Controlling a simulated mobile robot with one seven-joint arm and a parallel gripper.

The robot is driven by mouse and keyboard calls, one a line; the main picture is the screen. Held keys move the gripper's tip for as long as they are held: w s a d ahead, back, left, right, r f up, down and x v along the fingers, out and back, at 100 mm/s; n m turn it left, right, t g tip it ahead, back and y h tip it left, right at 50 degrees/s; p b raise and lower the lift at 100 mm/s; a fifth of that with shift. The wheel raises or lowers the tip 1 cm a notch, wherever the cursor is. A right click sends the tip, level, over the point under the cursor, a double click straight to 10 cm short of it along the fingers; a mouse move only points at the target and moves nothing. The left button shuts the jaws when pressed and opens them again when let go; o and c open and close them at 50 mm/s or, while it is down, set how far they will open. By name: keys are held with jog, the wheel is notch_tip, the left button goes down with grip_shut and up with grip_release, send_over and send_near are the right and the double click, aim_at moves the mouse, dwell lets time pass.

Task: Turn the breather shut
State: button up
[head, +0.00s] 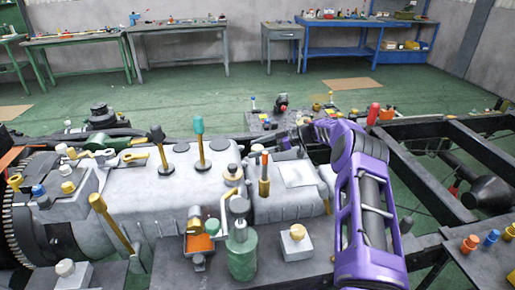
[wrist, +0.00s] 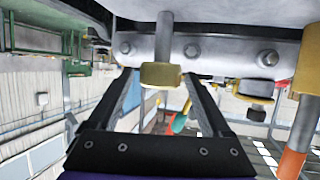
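A brass knob (wrist: 160,76) on a grey stem shows in the wrist view, in line with the gap between my fingertips. It is probably the breather, but no label confirms this. My gripper (wrist: 160,80) has its two black fingers spread apart on either side of the knob. I see no finger touching the knob, and how deep it sits between them is hard to tell. In the head view my purple arm (head: 368,205) reaches over the right end of the grey engine block (head: 165,195). My fingers and the knob are not clear there.
In the wrist view, bolts (wrist: 267,58) line a grey edge, and an orange-and-brass post (wrist: 298,135) stands close on the right. The head view shows a green bottle (head: 241,255), a cube with a yellow knob (head: 296,246) and dark frame rails (head: 425,185) near my arm.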

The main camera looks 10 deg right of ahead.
grip_shut()
jog(key=shift+m+t+h+b, duration=0.3)
jog(key=shift+m+t+b, duration=0.1)
jog(key=shift+m+t, duration=0.1)
jog(key=m+t+b, duration=0.1)
jog(key=b, duration=0.1)
jog(key=m+t+h+b, duration=0.1)
jog(key=b, duration=0.1)
jog(key=shift+f+m+t, duration=0.25)
jog(key=shift+m+t, duration=0.05)
jog(key=shift+r+m+t+h+b, duration=0.2)
jog(key=shift+m+t+h+b, duration=0.5)
jog(key=shift+m+t+h, duration=0.35)
jog(key=shift+m, duration=0.25)
grip_release()
jog(key=shift+r, duration=0.1)
jog(key=shift+d, duration=0.1)
jog(key=v, duration=1.7)
jog(key=shift+s, duration=0.35)
